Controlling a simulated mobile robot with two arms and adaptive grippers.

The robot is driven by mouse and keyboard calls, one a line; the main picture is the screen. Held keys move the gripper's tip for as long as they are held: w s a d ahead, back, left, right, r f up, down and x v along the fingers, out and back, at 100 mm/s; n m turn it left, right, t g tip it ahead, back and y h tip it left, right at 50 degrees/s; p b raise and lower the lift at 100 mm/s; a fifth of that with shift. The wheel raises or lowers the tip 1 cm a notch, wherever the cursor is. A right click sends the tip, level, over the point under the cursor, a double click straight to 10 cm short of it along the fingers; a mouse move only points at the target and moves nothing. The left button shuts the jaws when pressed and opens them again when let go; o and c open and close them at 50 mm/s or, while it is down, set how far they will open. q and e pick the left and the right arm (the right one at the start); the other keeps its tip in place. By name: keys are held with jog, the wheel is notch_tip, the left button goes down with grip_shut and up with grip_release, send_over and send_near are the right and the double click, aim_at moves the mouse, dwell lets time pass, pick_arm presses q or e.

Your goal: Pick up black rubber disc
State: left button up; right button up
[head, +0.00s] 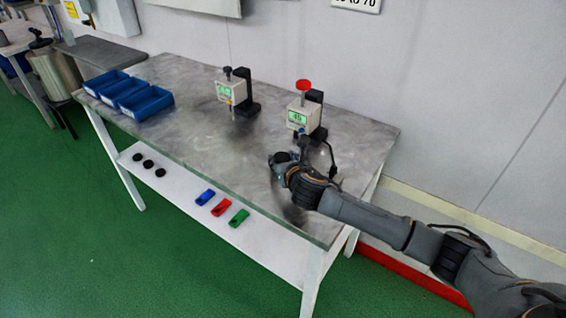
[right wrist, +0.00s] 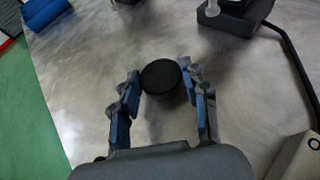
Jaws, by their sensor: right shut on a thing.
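My right gripper (head: 279,160) is over the right part of the grey table top, in front of the right-hand dispenser. In the right wrist view, my right gripper (right wrist: 160,78) is shut on a black rubber disc (right wrist: 161,74), which sits between its blue-padded fingertips. In the head view the held disc is hard to make out. Three more black discs, such as this black disc (head: 148,164), lie in a row on the white lower shelf. My left gripper is not in view.
Two dispensers, the left one (head: 230,90) and the red-topped right one (head: 302,116), stand at the table's back. Blue bins (head: 146,103) are at the table's left end. Blue, red and green pieces (head: 221,207) lie on the lower shelf (head: 185,186). The table middle is clear.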

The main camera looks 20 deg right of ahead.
jog(key=s+a+r, duration=0.8)
jog(key=s+r, duration=0.3)
jog(key=shift+s+a+r, duration=0.15)
jog(key=shift+a+r, duration=0.1)
jog(key=shift+r, duration=0.1)
jog(key=shift+f, duration=0.1)
dwell(0.4)
